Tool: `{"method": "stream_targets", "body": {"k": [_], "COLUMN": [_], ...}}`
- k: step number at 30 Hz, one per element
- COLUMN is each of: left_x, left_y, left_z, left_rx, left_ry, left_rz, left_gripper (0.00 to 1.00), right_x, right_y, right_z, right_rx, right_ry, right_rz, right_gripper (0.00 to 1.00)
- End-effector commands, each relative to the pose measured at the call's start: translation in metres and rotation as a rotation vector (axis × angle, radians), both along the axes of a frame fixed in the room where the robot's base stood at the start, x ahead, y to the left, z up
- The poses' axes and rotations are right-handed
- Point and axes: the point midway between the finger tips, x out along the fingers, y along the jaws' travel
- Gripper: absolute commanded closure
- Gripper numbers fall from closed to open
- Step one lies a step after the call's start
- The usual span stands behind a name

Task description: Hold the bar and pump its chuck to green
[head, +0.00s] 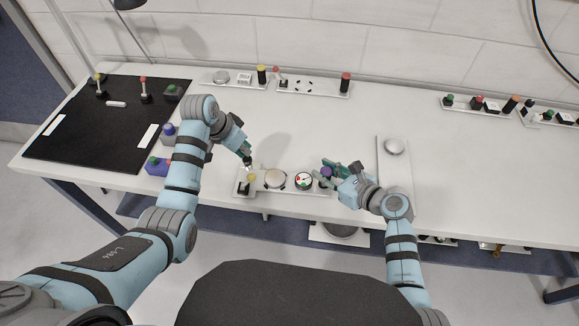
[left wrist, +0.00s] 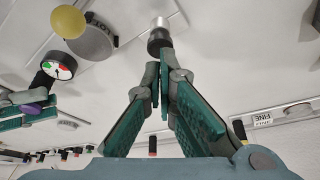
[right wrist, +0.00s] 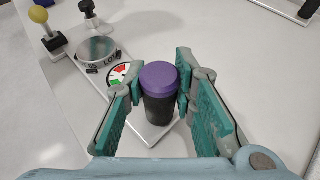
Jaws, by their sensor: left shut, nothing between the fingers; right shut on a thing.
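A white plate (head: 290,190) at the table's front edge carries a round metal disc (head: 275,179), a dial gauge (head: 304,181) with green and red sectors, a yellow-ball lever (head: 252,177) and a purple-capped dark post (head: 325,173). Which part is the bar I cannot tell for sure. My right gripper (right wrist: 160,85) is shut on the purple-capped post (right wrist: 160,97), which stands upright between its fingers. My left gripper (left wrist: 159,88) is shut and empty, its tips close to a black-and-silver knob (left wrist: 160,38) behind the disc.
More fixtures (head: 310,87) line the back. The table between is clear.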

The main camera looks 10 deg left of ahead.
Motion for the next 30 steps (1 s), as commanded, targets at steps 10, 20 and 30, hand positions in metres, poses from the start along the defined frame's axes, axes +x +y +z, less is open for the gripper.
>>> {"method": "stream_targets", "body": {"k": [10, 20, 30], "left_x": [0.0, 0.0, 0.0], "left_y": [0.0, 0.0, 0.0], "left_z": [-0.003, -0.016, -0.026], "left_rx": [0.0, -0.001, 0.0], "left_ry": [0.0, 0.002, 0.001], "left_rz": [0.0, 0.001, 0.0], "left_gripper": [1.0, 1.0, 1.0], "right_x": [0.0, 0.0, 0.0], "right_y": [0.0, 0.0, 0.0], "right_z": [0.0, 0.0, 0.0], "right_rx": [0.001, 0.001, 0.001], "right_ry": [0.002, 0.002, 0.001], "right_rz": [0.0, 0.0, 0.001], "right_gripper": [1.0, 1.0, 1.0]}}
